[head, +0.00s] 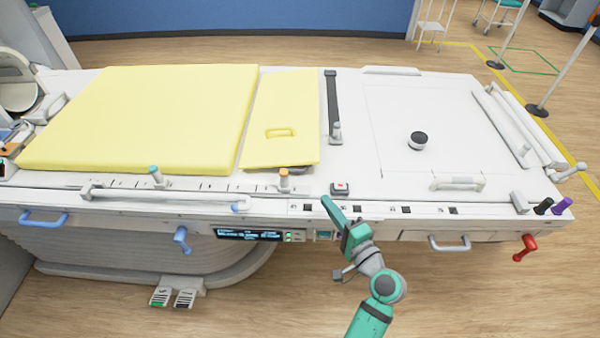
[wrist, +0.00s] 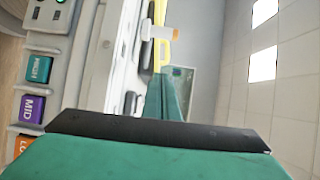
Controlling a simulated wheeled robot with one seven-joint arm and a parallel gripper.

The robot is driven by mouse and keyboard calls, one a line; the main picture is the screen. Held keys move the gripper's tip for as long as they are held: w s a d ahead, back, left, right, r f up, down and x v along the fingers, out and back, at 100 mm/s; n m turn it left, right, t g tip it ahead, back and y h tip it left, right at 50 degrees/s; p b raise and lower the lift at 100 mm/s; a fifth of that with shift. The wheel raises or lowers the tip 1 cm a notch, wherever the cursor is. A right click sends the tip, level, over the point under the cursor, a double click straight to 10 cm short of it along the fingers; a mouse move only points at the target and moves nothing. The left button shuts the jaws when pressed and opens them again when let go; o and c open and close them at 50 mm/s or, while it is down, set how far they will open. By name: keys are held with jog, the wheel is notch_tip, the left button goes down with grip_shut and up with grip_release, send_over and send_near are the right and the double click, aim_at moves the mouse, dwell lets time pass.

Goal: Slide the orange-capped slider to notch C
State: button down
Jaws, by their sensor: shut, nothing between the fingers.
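The orange-capped slider (head: 283,180) stands upright on the rail strip (head: 220,187) along the front of the table, just below the yellow panel. It also shows in the wrist view (wrist: 158,33), where its orange cap lies beyond my fingers. My gripper (head: 327,201) is shut and empty, to the right of the slider and apart from it, near the front edge. My fingers also show in the wrist view (wrist: 161,95). Dark marks line the rail strip, but I cannot read any notch letters, so I cannot tell which one is C.
A teal-capped slider (head: 155,175) stands further left on the strip. A small box with a red mark (head: 340,188) lies right of the strip. The HIGH button (wrist: 39,69) and MID button (wrist: 31,109) are left in the wrist view.

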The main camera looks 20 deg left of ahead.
aim_at(284, 180)
jog(key=shift+w+a+r+y, duration=0.3)
jog(key=shift+w+a+r, duration=0.05)
jog(key=shift+w+r, duration=0.45)
jog(key=x, duration=0.8)
jog(key=shift+w+a+f, duration=0.1)
jog(key=shift+w+a, duration=0.1)
jog(key=a, duration=0.1)
jog(key=s+a, duration=0.1)
jog(key=a, duration=0.1)
jog(key=shift+s, duration=0.2)
jog(key=shift+s+a, duration=0.4)
